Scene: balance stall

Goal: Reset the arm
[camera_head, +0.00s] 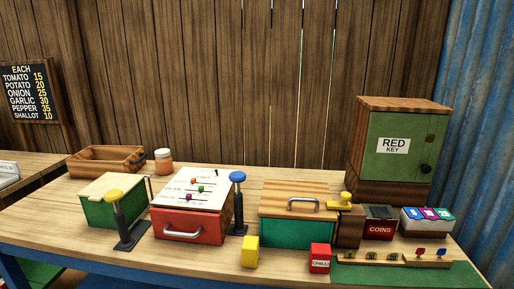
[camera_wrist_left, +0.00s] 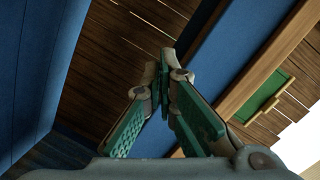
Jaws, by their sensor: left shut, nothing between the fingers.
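My left gripper (camera_wrist_left: 165,62) shows only in the left wrist view. Its two green-padded fingers meet at the tips, with nothing between them. It points at dark wooden planks and blue panels, clear of the items on the table. Neither arm shows in the head view, and my right gripper is in no view.
The wooden table (camera_head: 80,215) carries a red drawer box (camera_head: 188,226), a green box with a wooden lid (camera_head: 297,228), a yellow block (camera_head: 250,252), a red chilli box (camera_head: 320,258) and a coins box (camera_head: 380,229). A green cabinet (camera_head: 395,165) stands at the back right.

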